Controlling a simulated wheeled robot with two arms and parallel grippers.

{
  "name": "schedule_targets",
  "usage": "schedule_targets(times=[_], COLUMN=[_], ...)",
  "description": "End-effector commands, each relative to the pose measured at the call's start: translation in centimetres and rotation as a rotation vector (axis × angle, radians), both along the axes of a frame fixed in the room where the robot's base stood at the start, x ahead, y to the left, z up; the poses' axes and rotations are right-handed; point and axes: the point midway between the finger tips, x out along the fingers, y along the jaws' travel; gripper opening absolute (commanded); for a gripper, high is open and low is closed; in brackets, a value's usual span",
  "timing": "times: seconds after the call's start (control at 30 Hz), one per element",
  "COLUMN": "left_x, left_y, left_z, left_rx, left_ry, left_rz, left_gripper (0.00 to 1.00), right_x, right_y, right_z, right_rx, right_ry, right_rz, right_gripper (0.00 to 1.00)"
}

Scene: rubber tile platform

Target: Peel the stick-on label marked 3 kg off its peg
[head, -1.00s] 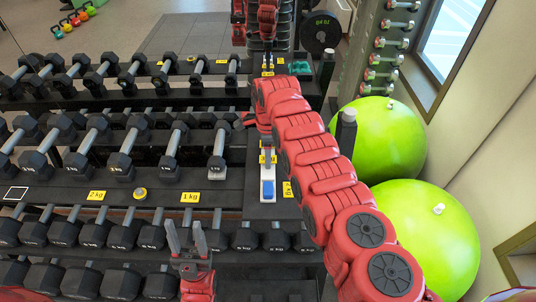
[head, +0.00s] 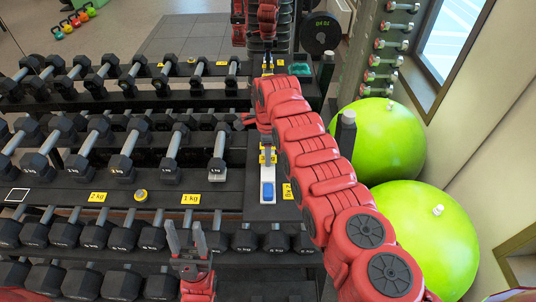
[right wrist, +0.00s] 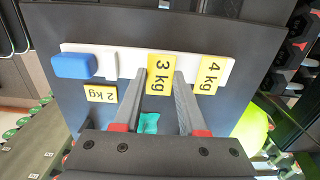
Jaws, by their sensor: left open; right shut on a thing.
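The yellow 3 kg label (right wrist: 161,74) lies at the white strip (right wrist: 132,62) on a dark board, between the fingertips of my right gripper (right wrist: 161,76) in the right wrist view. The gripper is shut on this label; I cannot tell whether the label is still stuck down. The peg under it is hidden. In the head view a small yellow patch (head: 268,157) shows on the strip below my right forearm, too small to read. My left gripper (head: 187,238) is open and empty in front of the lower dumbbell rows.
The strip's near end has a blue block (right wrist: 73,66). A 4 kg label (right wrist: 208,75) is beside the right finger, and a 2 kg label (right wrist: 101,93) lies on the board. Dumbbell racks (head: 150,190) fill the left; green balls (head: 425,240) stand right.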

Motion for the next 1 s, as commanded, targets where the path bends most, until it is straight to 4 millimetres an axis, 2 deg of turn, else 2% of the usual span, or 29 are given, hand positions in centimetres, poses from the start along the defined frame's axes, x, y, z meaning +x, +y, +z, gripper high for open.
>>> schedule_targets(times=[1.0], left_x=[0.0], left_y=[0.0], left_z=[1.8], left_rx=[0.0], left_ry=[0.0], left_rz=[0.0], left_gripper=[0.5], right_x=[0.0], right_y=[0.0], right_z=[3.4], right_rx=[0.0], right_ry=[0.0], right_rz=[0.0], right_gripper=[0.0])
